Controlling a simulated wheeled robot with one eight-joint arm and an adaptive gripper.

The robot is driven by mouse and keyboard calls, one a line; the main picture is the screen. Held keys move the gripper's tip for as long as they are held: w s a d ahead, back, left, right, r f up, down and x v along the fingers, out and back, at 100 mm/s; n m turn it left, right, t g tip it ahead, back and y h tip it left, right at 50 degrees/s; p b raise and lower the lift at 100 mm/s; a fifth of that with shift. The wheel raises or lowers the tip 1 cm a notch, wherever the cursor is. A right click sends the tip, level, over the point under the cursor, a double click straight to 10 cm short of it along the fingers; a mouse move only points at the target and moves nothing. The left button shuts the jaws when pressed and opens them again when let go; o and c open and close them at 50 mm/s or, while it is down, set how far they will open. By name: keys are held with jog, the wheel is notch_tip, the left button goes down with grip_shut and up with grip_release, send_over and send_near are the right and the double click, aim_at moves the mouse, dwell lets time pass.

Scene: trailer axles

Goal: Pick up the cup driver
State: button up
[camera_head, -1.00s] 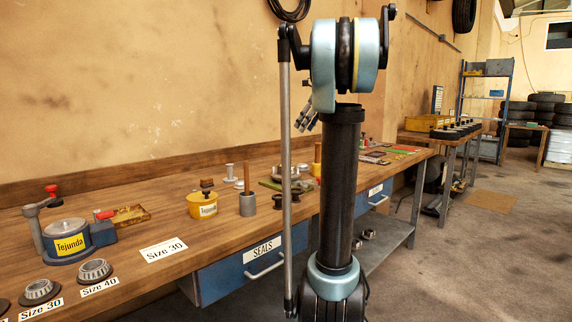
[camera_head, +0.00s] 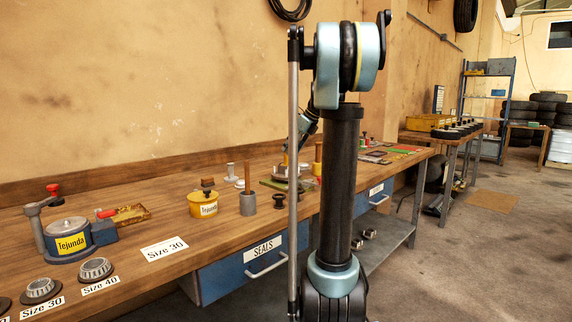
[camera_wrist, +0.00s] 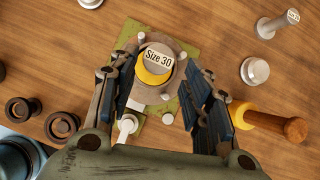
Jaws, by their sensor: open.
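No tool bears the name cup driver, so I cannot tell for sure which it is. In the wrist view, a round yellow-sided piece labelled Size 30 (camera_wrist: 154,65) sits on a grey hub with studs, on a green plate (camera_wrist: 188,28). My gripper (camera_wrist: 160,92) is open and empty, its fingers on either side of the hub and above it. A silver flanged driver (camera_wrist: 275,25) stands at the upper right. A yellow tool with a wooden handle (camera_wrist: 275,122) stands right of my right finger. In the head view, my arm hides much of this area.
Dark round spools (camera_wrist: 62,126) are left of the green plate. Silver round pieces (camera_wrist: 254,71) stand nearby. In the head view, a yellow tin (camera_head: 203,204) and a grey cylinder with a wooden handle (camera_head: 247,203) stand left of my arm.

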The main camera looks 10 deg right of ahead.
aim_at(287, 164)
jog(key=x, duration=0.4)
jog(key=shift+a, duration=0.4)
jog(key=shift+c, duration=0.6)
grip_shut()
